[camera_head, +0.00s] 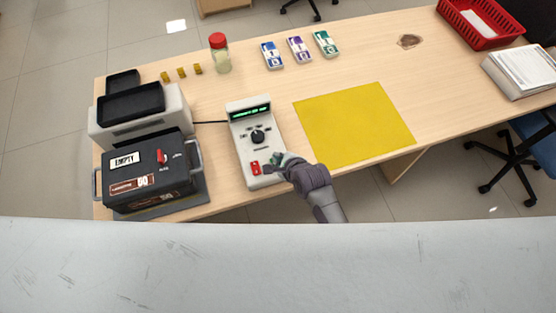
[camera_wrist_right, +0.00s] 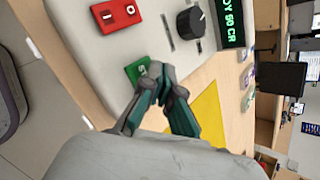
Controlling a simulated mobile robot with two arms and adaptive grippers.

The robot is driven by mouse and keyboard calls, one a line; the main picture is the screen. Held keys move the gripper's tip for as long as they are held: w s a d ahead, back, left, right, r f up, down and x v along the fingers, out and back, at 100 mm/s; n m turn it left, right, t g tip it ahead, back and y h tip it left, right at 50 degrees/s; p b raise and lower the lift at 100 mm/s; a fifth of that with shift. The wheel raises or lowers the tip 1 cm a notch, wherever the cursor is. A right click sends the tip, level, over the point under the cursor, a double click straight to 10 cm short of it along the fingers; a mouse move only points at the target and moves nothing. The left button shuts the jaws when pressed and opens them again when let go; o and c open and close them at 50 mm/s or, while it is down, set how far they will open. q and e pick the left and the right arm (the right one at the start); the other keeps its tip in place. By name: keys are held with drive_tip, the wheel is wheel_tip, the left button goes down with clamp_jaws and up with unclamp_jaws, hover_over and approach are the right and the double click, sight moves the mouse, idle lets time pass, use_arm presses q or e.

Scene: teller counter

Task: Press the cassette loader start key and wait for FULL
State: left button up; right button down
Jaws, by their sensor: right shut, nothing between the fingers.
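The control box (camera_head: 240,125) stands on the desk, with a green lit display (camera_head: 250,113), a black knob (camera_head: 257,136) and a red switch (camera_head: 255,168). The right wrist view shows its green key (camera_wrist_right: 138,70), the red switch (camera_wrist_right: 116,14) and part of the display (camera_wrist_right: 230,20), reading roughly "DY 50 CR". My right gripper (camera_head: 277,160) is shut and empty, its fingertips (camera_wrist_right: 153,72) at the green key; I cannot tell whether they touch it. The dark cassette (camera_head: 145,170) sits at the left with a label reading "EMPTY" (camera_head: 125,160). My left gripper is not in view.
A grey machine with a black tray (camera_head: 130,103) stands behind the cassette. A yellow mat (camera_head: 355,125) lies right of the box. A red-lidded jar (camera_head: 220,55), banknote packs (camera_head: 299,49), a red basket (camera_head: 480,25) and a paper stack (camera_head: 520,72) are farther away.

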drive_tip(key=shift+f, duration=0.6)
idle(0.8)
drive_tip(key=shift+r+p, duration=0.9)
wheel_tip(320, 180, up, 5)
drive_tip(key=p, duration=0.5)
drive_tip(key=shift+p, duration=0.3)
drive_tip(key=shift+d, duration=0.1)
idle(0.4)
